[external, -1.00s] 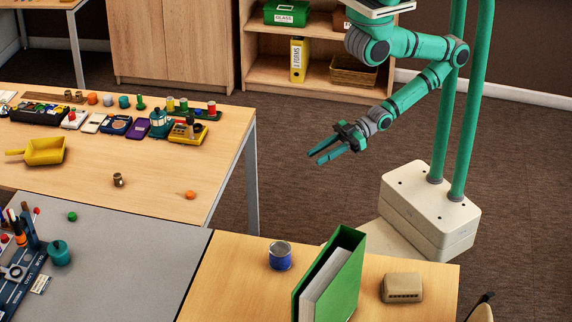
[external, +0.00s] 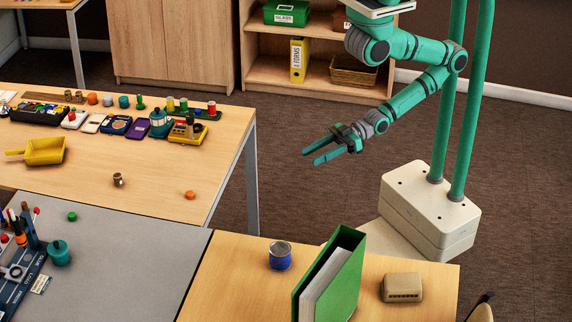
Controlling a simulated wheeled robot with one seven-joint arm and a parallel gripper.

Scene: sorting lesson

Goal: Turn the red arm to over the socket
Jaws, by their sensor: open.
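My gripper (external: 310,158) is open and empty. It hangs over the open floor, to the right of the wooden table and well apart from everything on the tables. A blue board with lettering and upright posts (external: 30,262) sits at the lower left on the grey tabletop and is cut off by the picture's edge. Small red parts (external: 37,210) show near its posts. I cannot tell which of them is the red arm, nor make out the socket.
The wooden table (external: 150,185) holds a yellow scoop (external: 45,151), an orange piece (external: 190,195) and a row of small items at the back. The near table carries a blue tin (external: 280,256), a green binder (external: 335,275) and a beige box (external: 402,288). The grey top's right part is clear.

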